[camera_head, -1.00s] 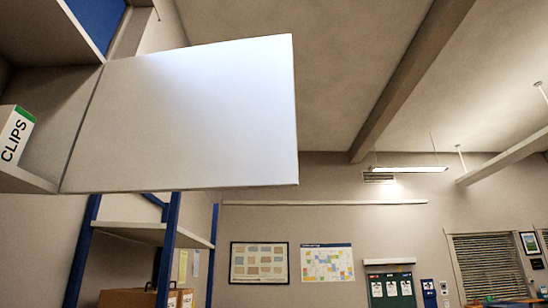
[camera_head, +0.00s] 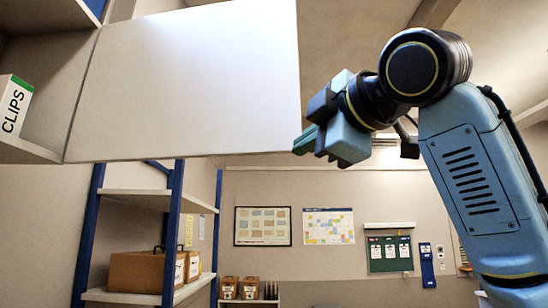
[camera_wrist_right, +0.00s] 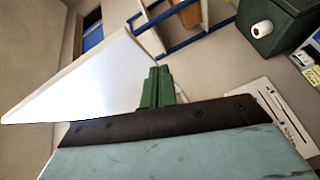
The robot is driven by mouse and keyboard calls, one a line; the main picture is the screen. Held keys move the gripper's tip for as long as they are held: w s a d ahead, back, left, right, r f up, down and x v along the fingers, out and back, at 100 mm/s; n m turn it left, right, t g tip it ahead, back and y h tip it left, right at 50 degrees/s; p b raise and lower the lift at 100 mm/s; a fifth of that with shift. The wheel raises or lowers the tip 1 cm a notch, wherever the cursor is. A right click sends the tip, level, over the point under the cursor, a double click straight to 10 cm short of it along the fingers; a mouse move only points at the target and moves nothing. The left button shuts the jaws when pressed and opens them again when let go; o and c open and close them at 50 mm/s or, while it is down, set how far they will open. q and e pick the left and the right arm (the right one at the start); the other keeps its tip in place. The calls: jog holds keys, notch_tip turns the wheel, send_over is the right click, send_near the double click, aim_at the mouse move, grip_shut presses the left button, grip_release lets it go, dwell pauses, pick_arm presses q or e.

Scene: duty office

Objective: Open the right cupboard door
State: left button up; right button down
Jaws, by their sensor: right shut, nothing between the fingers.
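The right cupboard door (camera_head: 185,85) is a plain white panel. It stands swung well open, hinged along its left edge, with the cupboard interior showing to the left. It also shows in the right wrist view (camera_wrist_right: 95,85). My right gripper (camera_head: 306,141) is by the door's free edge, near its lower right corner. Its green fingers (camera_wrist_right: 156,86) are shut together and empty, and they overlap the door in the wrist view. I cannot tell whether they touch it. My left gripper is in neither view.
A white box marked CLIPS (camera_head: 14,105) stands inside the cupboard. Below is a blue-framed shelf rack (camera_head: 172,230) with brown boxes (camera_head: 140,270). A notice board (camera_head: 390,254) hangs on the far wall. In the wrist view, a dark green box (camera_wrist_right: 275,28) is at upper right.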

jog(key=s+a+r+n, duration=0.1)
jog(key=s+r+n, duration=0.3)
jog(key=s, duration=0.6)
jog(key=w+a+r+m+p, duration=0.1)
jog(key=w+a+p, duration=0.3)
jog(key=w, duration=0.8)
jog(key=shift+w+t, duration=0.15)
jog(key=shift+t, duration=0.25)
jog(key=shift+d, duration=0.1)
